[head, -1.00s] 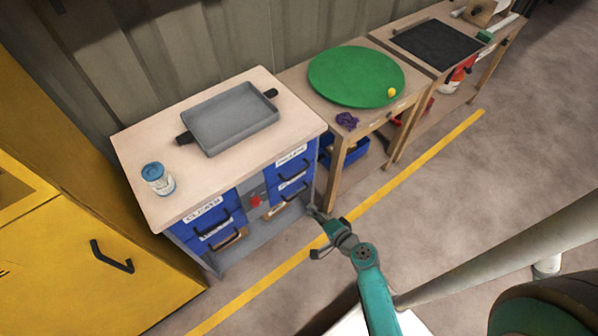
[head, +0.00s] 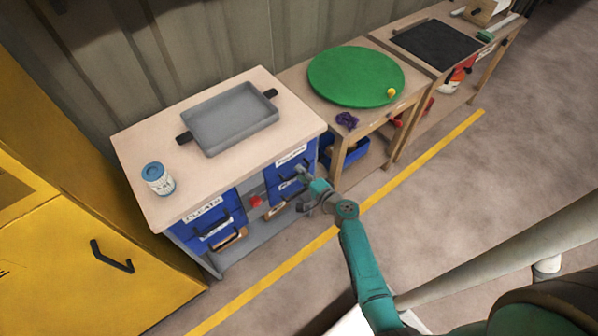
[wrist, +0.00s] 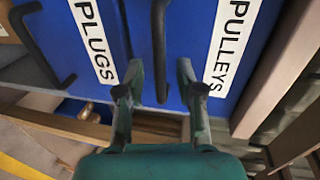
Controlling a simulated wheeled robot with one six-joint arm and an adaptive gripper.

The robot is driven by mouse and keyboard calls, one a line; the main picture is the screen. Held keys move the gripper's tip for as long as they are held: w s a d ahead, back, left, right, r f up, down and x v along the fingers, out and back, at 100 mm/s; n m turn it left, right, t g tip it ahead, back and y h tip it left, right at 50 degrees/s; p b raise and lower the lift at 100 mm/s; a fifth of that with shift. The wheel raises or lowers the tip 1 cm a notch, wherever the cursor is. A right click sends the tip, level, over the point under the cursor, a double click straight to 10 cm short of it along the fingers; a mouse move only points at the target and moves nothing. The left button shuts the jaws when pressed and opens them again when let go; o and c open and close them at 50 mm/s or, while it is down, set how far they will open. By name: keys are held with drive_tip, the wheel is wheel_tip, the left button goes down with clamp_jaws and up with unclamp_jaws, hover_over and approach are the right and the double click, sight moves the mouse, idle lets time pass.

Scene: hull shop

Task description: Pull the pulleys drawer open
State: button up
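The pulleys drawer is the blue upper-right drawer (head: 284,172) of the cabinet, and it looks flush with the front. In the wrist view its front (wrist: 196,25) carries a white PULLEYS label (wrist: 233,45) and a dark bar handle (wrist: 160,45). My gripper (wrist: 160,82) is open. Its two fingers are apart, one on each side of the handle's near end, with no clear contact. In the head view my gripper (head: 303,174) is at the right-hand drawers and partly covers them.
The PLUGS drawer (wrist: 115,70) is just below, with its own handle (wrist: 42,45). A grey tray (head: 230,118) and a blue-lidded jar (head: 158,179) stand on the cabinet top. A table with a green disc (head: 355,76) is to the right. The floor in front is clear.

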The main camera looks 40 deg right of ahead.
drive_tip(key=shift+x, duration=0.9)
clamp_jaws()
